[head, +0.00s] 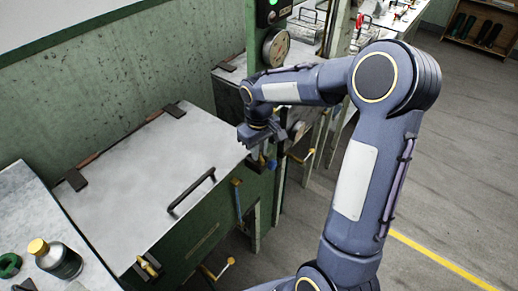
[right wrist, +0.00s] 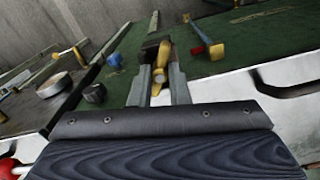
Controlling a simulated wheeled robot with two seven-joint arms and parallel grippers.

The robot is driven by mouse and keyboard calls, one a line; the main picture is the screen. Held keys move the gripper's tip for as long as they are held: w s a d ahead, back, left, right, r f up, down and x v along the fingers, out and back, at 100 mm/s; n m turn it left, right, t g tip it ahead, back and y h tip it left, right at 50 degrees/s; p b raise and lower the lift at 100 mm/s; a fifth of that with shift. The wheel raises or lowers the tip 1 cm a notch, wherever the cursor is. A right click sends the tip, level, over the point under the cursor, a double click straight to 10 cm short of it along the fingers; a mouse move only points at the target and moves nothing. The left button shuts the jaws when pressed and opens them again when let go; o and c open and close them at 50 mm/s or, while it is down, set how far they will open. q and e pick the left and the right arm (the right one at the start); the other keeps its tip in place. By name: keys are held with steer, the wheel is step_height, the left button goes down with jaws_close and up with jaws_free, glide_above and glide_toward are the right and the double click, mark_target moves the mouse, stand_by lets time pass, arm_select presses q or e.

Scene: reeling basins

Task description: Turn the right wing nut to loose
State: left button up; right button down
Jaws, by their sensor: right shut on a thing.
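My right gripper (head: 262,158) is at the right front corner of the basin's grey lid (head: 140,165). In the right wrist view its two fingers (right wrist: 160,74) are shut on the brass right wing nut (right wrist: 162,58), one finger on each side. In the head view the gripper mostly hides this nut, and its exact turn is hard to tell. A second brass wing nut (head: 148,266) sits at the lid's left front corner, free of any gripper. The lid is down, with a black handle (head: 191,192) near its front edge. My left gripper is not in view.
A blue lever with a yellow end (head: 237,196) hangs on the green front below my gripper. A round gauge (head: 276,48) on a green post stands behind it. A dark bottle with a yellow cap (head: 62,260) stands at left. Open floor lies at right.

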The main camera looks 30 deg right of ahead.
steer(key=n, duration=0.6)
steer(key=shift+r+p, duration=0.1)
steer(key=shift+p, duration=0.2)
steer(key=c, duration=2.2)
jaws_free()
steer(key=n, duration=0.3)
steer(key=shift+n, duration=0.3)
steer(key=c, duration=2)
jaws_free()
steer(key=shift+n+p, duration=0.35)
steer(key=shift+n, duration=0.55)
steer(key=shift+c, duration=0.2)
steer(key=o, duration=0.9)
steer(key=shift+o, duration=0.3)
step_height(320, 180, up, 8)
steer(key=shift+f+b, duration=0.15)
steer(key=shift+b, duration=0.2)
